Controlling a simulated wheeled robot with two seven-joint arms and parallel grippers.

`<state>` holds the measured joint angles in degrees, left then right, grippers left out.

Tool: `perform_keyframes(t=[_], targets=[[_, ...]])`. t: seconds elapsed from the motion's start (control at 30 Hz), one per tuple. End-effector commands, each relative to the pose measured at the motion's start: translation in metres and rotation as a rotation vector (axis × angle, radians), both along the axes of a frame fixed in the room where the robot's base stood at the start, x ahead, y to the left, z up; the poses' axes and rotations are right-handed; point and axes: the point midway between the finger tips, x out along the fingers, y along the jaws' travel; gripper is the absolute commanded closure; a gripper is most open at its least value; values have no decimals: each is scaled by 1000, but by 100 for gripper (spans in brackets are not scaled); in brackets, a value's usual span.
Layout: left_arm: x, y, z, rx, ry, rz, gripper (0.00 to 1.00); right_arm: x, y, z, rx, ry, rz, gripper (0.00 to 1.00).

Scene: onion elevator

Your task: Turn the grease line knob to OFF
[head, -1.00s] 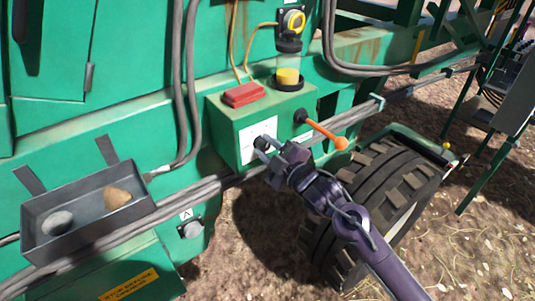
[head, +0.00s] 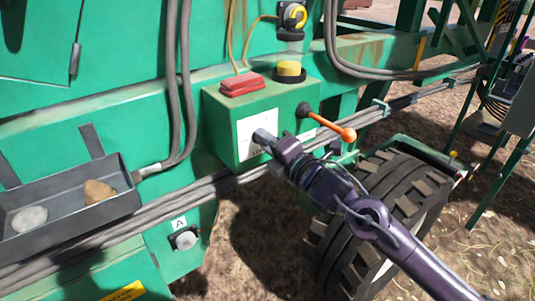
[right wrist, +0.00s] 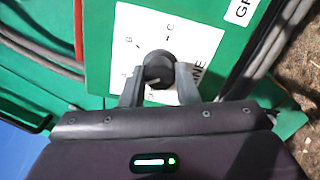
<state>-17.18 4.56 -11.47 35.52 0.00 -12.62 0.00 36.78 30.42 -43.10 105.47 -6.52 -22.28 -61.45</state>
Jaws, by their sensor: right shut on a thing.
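The dark round knob (right wrist: 158,68) sits on a white label plate (right wrist: 196,45) on the side of a green box (head: 226,110). The plate carries letters, B and C among them, and part of a word ending in "NE". A pale mark shows on the knob's near edge; which position it marks I cannot tell for sure. My right gripper (right wrist: 158,84) has one finger on each side of the knob and is shut on it. My left gripper is not in view.
An orange-handled lever (head: 328,126) sticks out just right of the plate, above my right arm. A red block (head: 242,85) and a yellow-filled clear cup (head: 289,68) are on top of the box. A tray (head: 70,215) with two stones is at left, a tyre (head: 385,205) below right.

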Motion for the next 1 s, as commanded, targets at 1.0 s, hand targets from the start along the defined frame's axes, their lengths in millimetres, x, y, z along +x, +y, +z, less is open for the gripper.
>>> perform_keyframes(t=[1.0], targets=[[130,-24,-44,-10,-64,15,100,0,-1,-7,-687,-493,1,95]])
